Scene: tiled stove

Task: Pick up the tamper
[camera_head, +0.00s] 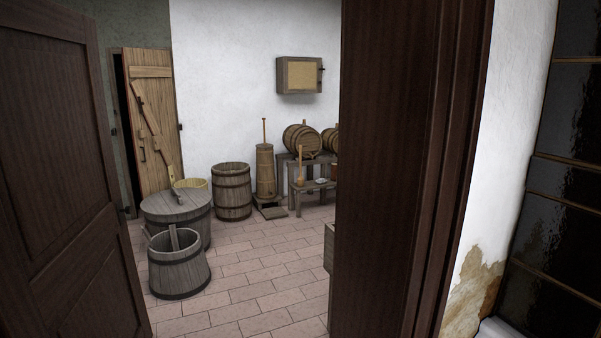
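I cannot tell for certain which thing is the tamper. An upright wooden tool with a long handle (301,162) stands on a low bench by the far wall and is small in the view. A wooden handle (173,238) sticks up out of an open grey tub (180,275) on the floor; its lower end is hidden inside. Another wooden piece (173,182) stands up from the lidded round tub (172,206). Neither of my grippers is in view.
An open dark door (55,180) is on the left and a dark door frame (400,170) on the right. Tiled floor (245,290) between them is clear. Beyond stand a barrel (232,192), a churn (265,172), a low bench (312,187) and casks (302,140).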

